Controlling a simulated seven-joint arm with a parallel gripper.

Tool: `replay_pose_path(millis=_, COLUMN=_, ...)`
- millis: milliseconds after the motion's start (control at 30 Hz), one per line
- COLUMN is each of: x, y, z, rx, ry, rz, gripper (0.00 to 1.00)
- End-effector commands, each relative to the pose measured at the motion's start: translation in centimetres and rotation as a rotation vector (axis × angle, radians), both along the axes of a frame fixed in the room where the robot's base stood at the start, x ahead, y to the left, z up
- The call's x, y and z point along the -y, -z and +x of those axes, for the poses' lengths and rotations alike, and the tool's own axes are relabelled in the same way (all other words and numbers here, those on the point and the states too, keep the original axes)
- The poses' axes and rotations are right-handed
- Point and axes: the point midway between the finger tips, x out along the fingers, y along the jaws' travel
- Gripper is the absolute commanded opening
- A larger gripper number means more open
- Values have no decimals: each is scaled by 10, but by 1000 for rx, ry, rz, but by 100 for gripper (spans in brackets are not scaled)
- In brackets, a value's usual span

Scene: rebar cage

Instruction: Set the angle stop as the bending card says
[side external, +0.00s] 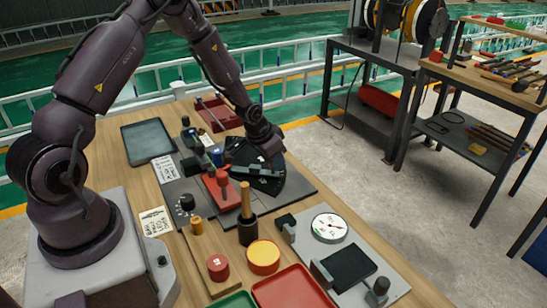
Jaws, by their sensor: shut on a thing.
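A dark fan-shaped plate (266,186) lies on the grey base plate (301,189) of the bender, on the wooden bench. A dark bar, which looks like the angle stop (250,170), lies across the fan plate. My gripper (270,162) is down at the far right of the fan plate, shut on the end of this stop; its fingertips are small and partly hidden. A white written card (164,168) lies left of the bender and another (155,220) nearer my base. I cannot read either or tell which is the bending card.
A red block with a knob (221,190) and a blue-topped post (216,155) stand left of the stop. A wooden-handled tool in a dark cup (247,229), a round dial gauge (329,227) and a red tray (293,290) are nearer the camera. A grey tray (147,141) is at the back left.

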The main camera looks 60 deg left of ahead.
Motion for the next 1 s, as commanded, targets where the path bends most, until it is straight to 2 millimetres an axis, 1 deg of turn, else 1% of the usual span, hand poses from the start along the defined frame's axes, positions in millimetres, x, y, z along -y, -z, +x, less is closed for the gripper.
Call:
replay_pose_path(millis=133, x=-1, y=-1, z=0, rx=1, ry=-2, rz=2, gripper=0)
replay_pose_path(millis=167, x=-1, y=-1, z=0, rx=1, ry=-2, rz=2, gripper=27)
replay_pose_path(millis=200, x=-1, y=-1, z=0, rx=1, ry=-2, rz=2, gripper=36)
replay_pose_path(millis=267, x=-1, y=-1, z=0, rx=1, ry=-2, rz=2, gripper=50)
replay_pose_path(millis=533, x=-1, y=-1, z=0, rx=1, ry=-3, rz=1, gripper=50)
replay_pose_path(millis=667, x=-1, y=-8, z=-2, rx=2, ry=-4, rz=1, gripper=50)
replay_pose_path(millis=767, x=-1, y=-22, z=-7, rx=4, ry=-4, rz=2, gripper=50)
replay_pose_path(millis=1000, x=0, y=-71, z=-28, rx=5, ry=-5, rz=4, gripper=50)
